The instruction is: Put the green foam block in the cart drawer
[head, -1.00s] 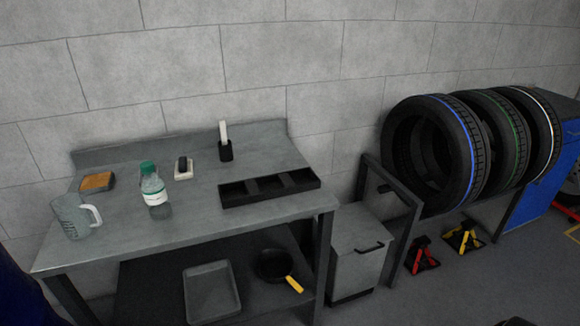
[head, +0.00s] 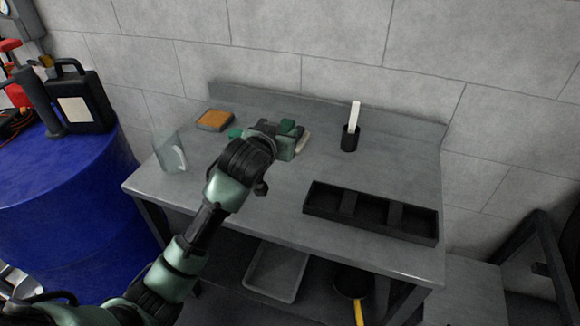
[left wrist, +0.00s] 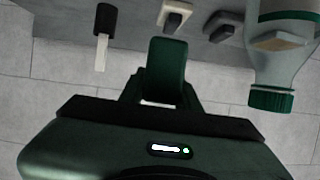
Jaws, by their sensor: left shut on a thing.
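My left gripper (head: 280,143) is over the back middle of the grey workbench. It is shut on a dark green block, which I take as the green foam block (head: 289,126). In the left wrist view the block (left wrist: 166,68) stands between the fingers of the gripper (left wrist: 162,92). A cart drawer is not clearly in view. A grey cabinet (head: 462,292) right of the bench shows only in part, and I cannot tell whether it is the cart. My right gripper is not in view.
On the workbench (head: 270,205) are a clear jug (head: 170,152), an orange-brown sponge (head: 214,120), a black cup (head: 350,138) with a white stick and a black divided tray (head: 370,212). A green-capped bottle (left wrist: 285,60) is close by the gripper. A blue drum (head: 70,190) stands left.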

